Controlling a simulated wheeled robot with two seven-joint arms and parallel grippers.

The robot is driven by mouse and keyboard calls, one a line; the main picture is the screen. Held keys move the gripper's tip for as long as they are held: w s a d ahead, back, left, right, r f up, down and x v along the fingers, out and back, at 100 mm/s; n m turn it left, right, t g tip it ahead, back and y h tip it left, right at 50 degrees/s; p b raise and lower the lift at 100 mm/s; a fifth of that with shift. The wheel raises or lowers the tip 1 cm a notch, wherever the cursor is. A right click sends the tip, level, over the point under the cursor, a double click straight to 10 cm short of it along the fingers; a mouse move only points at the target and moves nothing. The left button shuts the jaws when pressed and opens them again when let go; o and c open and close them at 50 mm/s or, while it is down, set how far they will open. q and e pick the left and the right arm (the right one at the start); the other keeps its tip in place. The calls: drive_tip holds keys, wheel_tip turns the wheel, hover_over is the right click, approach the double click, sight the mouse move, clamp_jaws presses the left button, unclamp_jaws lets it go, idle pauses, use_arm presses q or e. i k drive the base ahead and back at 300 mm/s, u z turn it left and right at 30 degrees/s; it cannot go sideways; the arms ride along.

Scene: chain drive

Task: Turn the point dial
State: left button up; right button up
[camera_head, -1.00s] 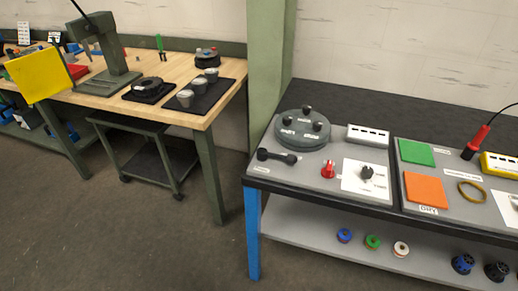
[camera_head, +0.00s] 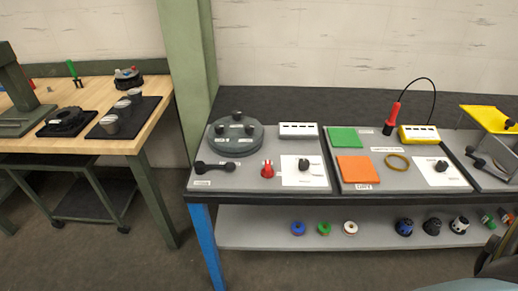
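Two black knobs stand on white cards with printed marks: one black knob (camera_head: 304,164) on the left panel, another black knob (camera_head: 441,166) on the middle panel. A red pointed knob (camera_head: 267,170) stands left of the first card. The labels are too small to read, so I cannot tell which is the point dial. Neither gripper is in view. A dark shape at the lower right edge seems to be part of me.
A grey round fixture (camera_head: 235,140), a black handle (camera_head: 215,168), green (camera_head: 344,137) and orange (camera_head: 357,169) pads and a red probe (camera_head: 393,117) are on the bench. Spools (camera_head: 324,228) sit on the shelf. A wooden table (camera_head: 150,118) stands left. Floor in front is clear.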

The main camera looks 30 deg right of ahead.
sight(303, 164)
drive_tip(key=z, duration=1.9)
